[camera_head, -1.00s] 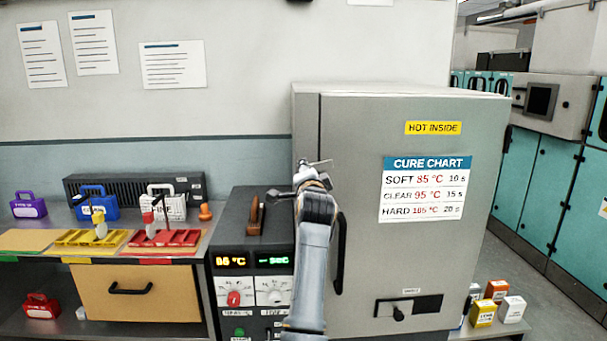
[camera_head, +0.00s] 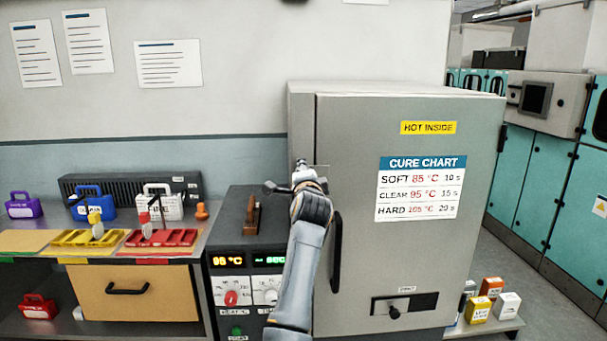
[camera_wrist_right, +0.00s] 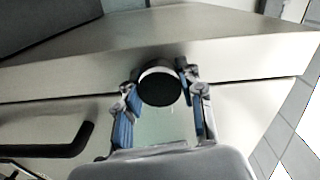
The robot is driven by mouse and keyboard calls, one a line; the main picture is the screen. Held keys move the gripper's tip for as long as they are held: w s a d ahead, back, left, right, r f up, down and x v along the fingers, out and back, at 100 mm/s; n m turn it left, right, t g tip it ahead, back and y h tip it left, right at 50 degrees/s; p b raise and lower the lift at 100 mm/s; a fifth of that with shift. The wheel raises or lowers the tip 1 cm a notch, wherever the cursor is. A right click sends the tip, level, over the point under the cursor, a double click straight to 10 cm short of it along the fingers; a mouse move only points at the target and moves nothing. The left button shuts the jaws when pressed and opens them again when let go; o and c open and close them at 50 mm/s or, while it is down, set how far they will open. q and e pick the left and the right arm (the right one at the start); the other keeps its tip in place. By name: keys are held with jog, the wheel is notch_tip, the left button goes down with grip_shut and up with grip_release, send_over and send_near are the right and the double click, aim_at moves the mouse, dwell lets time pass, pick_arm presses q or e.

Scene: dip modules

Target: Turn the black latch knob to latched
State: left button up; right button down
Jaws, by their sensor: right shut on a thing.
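The black latch knob (camera_wrist_right: 160,90) is a round black cap with a silver side, seen in the right wrist view at the front of the grey oven. My right gripper (camera_wrist_right: 163,94) is shut on it, with one blue-padded finger on either side. In the head view my right gripper (camera_head: 308,175) is at the oven's left front edge, above the black door handle (camera_head: 336,255), and hides the knob. No mark showing the knob's turn is readable. My left gripper is not in view.
The grey oven (camera_head: 345,130) carries a cure chart (camera_head: 420,188). A control box (camera_head: 240,220) with dials and displays stands left of my right arm. A bench with coloured trays (camera_head: 90,238) and cases is further left. Small boxes (camera_head: 490,288) stand at the lower right.

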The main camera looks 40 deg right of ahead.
jog(key=c, duration=0.8)
grip_release()
jog(key=v, duration=0.7)
jog(key=shift+s+a, duration=0.15)
jog(key=shift+s, duration=0.05)
